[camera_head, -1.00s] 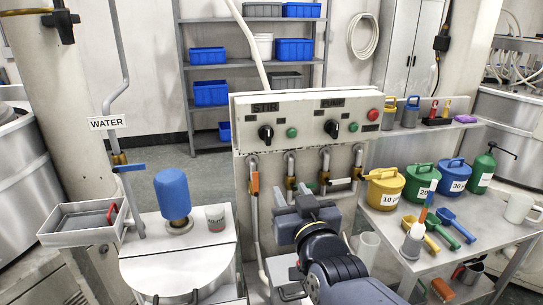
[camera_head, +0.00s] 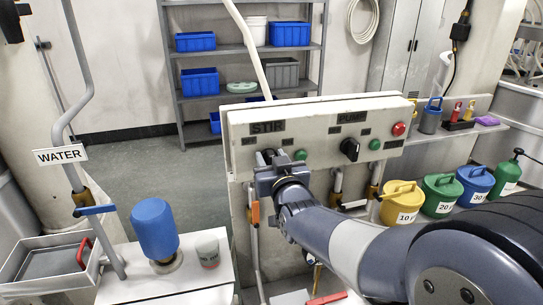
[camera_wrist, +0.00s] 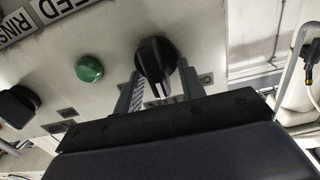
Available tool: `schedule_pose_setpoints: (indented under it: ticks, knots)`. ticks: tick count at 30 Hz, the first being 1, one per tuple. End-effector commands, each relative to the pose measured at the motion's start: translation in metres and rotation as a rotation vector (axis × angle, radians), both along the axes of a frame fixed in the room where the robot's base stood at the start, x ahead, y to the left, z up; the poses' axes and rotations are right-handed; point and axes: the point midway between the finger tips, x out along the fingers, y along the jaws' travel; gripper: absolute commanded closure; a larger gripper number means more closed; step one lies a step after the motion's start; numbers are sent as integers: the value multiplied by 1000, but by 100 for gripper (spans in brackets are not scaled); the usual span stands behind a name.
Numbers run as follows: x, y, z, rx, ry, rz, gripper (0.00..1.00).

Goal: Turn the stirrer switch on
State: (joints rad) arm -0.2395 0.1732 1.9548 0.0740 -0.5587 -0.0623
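The stirrer switch is a black rotary knob under the STIR label (camera_head: 267,127) on the pale control panel (camera_head: 320,115). In the wrist view the knob (camera_wrist: 155,58) lies ahead, with its ridge pointing down between my fingers. My gripper (camera_head: 268,168) is at the knob in the head view and hides most of it. In the wrist view my gripper (camera_wrist: 160,88) is open, one finger on each side of the knob, with gaps showing beside the ridge. I cannot tell whether either finger touches it. A green button (camera_head: 300,155) sits just right of the knob.
The PUMP knob (camera_head: 350,149), another green button (camera_head: 375,144) and a red button (camera_head: 398,129) are further right. Pipes with valves (camera_head: 337,190) run below the panel.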

Motion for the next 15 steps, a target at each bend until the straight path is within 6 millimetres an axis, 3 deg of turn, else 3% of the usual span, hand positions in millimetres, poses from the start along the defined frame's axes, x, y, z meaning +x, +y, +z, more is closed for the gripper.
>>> schedule_pose_setpoints:
  ticks: [10, 15]
  knots:
    - [3, 0, 0, 0, 0, 0, 62]
    - [3, 0, 0, 0, 0, 0, 76]
